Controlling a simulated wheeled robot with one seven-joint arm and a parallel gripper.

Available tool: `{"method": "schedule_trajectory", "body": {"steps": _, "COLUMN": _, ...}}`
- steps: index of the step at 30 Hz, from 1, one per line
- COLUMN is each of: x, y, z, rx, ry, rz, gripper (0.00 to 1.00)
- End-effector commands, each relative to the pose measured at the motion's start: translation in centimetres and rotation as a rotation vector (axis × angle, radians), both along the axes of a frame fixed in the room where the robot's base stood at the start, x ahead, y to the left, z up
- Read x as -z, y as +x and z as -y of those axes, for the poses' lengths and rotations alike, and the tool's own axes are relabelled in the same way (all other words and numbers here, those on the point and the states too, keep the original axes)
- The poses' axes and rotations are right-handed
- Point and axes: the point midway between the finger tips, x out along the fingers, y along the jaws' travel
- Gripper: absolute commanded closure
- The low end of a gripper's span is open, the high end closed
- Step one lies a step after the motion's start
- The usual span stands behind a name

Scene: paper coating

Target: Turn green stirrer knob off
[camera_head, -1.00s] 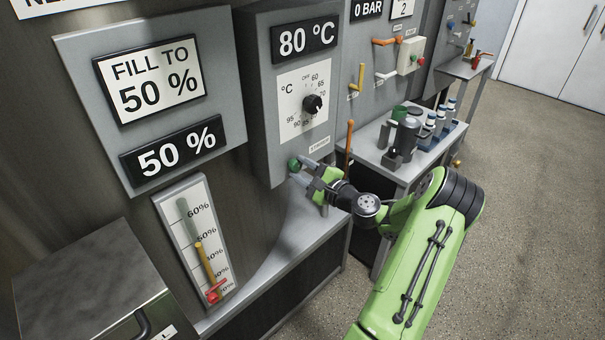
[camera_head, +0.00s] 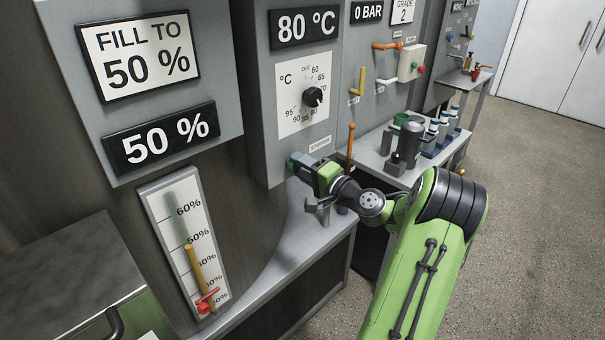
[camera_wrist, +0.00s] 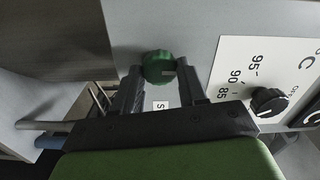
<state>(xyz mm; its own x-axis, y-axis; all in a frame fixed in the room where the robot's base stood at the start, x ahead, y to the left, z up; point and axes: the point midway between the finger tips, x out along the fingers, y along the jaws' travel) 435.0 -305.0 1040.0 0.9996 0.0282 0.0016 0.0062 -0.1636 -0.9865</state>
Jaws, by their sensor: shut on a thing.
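The green stirrer knob (camera_wrist: 158,67) shows in the wrist view on the grey panel, between the two dark fingers of my gripper (camera_wrist: 160,82). In the head view my gripper (camera_head: 299,162) is at the lower part of the grey control box, and its fingers and body cover most of the knob. The gripper is shut on the knob. The label beside the knob is partly hidden in the wrist view. The grip mark on the knob's face points to the right in the wrist view.
The black temperature dial (camera_head: 313,97) sits just above, under the 80 °C display (camera_head: 304,26). An orange lever (camera_head: 350,147) stands to the right of my gripper. A side table (camera_head: 372,160) holds bottles. A level gauge (camera_head: 186,243) is at the lower left.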

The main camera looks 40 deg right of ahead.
Motion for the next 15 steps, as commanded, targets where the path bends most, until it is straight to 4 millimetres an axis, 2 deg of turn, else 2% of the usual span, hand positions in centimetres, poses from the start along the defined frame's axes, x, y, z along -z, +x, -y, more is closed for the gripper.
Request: {"method": "schedule_trajectory", "body": {"steps": 15, "x": 0.19, "y": -0.05, "z": 0.01, "rx": 0.0, "ry": -0.048, "rz": -0.005, "gripper": 0.89}}
